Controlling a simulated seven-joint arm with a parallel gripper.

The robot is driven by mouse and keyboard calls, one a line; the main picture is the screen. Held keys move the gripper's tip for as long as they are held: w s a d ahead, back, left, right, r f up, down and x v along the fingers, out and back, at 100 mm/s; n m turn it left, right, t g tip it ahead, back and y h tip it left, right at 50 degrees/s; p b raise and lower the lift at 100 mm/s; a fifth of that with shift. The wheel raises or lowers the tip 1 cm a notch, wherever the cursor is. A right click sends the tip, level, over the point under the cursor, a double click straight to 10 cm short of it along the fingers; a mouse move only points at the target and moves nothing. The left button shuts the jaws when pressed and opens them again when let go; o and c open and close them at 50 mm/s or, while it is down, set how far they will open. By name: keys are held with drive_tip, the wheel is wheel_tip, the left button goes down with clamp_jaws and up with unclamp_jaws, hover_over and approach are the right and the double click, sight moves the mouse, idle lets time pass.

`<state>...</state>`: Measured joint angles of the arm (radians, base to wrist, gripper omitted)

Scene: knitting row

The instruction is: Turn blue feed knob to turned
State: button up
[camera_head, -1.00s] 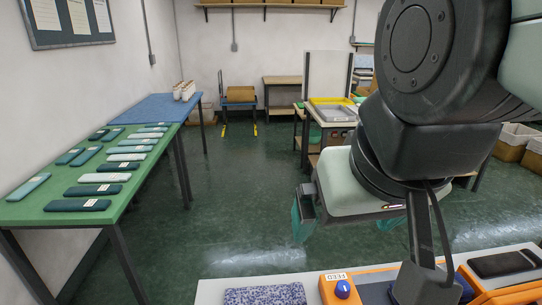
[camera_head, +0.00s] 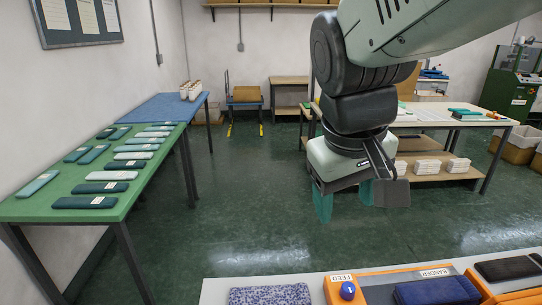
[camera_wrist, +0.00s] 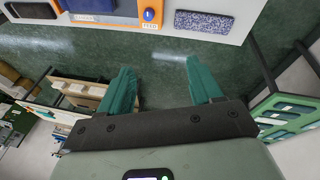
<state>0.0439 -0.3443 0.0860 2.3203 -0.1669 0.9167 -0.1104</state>
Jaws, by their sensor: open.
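The blue feed knob (camera_head: 348,290) sits on an orange panel at the bottom of the head view, beside a white label reading FEED (camera_head: 341,278). It also shows near the top of the wrist view (camera_wrist: 148,15). My gripper (camera_head: 352,203) has two green fingers, spread apart with nothing between them. It hangs over the floor beyond the bench edge, apart from the knob. In the wrist view the fingers (camera_wrist: 157,75) point towards the bench, with the knob between and beyond them.
The white bench (camera_head: 215,296) also holds a speckled blue block (camera_head: 270,296), a dark blue pouch-like piece (camera_head: 437,291) by another label, and a black flat device (camera_head: 508,266). A green table (camera_head: 30,207) with several flat pieces stands left. The floor (camera_head: 240,200) between is clear.

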drive_tip(key=w+d+f+n+g+h, duration=0.1)
drive_tip(key=w+d+f+n+g, duration=0.25)
drive_tip(key=w+f, duration=0.6)
drive_tip(key=n+g, duration=0.3)
approach(348, 286)
drive_tip(key=x, duration=0.9)
drive_tip(key=shift+f, duration=0.1)
drive_tip(key=c, duration=1)
drive_tip(key=shift+m, duration=0.25)
